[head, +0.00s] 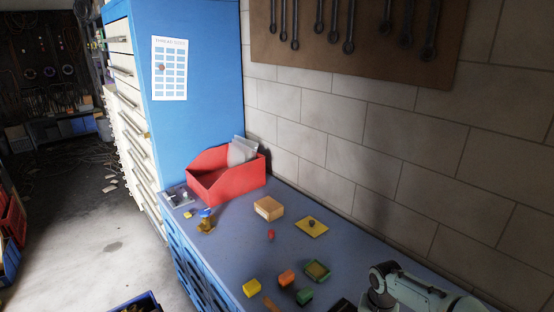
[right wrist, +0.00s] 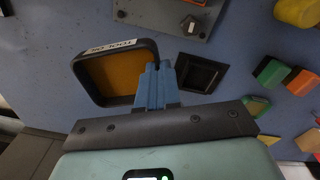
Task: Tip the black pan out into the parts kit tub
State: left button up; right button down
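A small black square pan (right wrist: 203,74) lies just right of my right gripper (right wrist: 160,66) in the right wrist view. A larger dark-rimmed tray (right wrist: 78,80) with a pale label on its rim and an orange-brown inside is on the left, its right side overlapped by the blue fingers. The fingers look close together; I cannot tell whether they hold a rim. In the head view a black edge (head: 343,305) shows at the bottom, and my right arm covers the lower right corner. My left gripper is out of view.
A red bin (head: 226,183) with grey packets stands at the bench's far end, against a blue cabinet (head: 200,60). Small blocks, among them a yellow one (head: 251,288) and an orange one (head: 286,278), lie mid-bench. A brick wall (head: 330,150) bounds the bench's right side.

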jog(key=s+a+f+n, duration=0.1)
jog(key=a+f, duration=0.1)
jog(key=a, duration=0.1)
jog(key=s+a+f+n, duration=0.1)
jog(key=s+a+n, duration=0.1)
jog(key=a, duration=0.1)
jog(key=s+a+f+n, duration=0.2)
jog(key=a, duration=0.1)
jog(key=shift+a+f, duration=0.3)
jog(key=shift+f, duration=0.05)
jog(key=shift+d, duration=0.15)
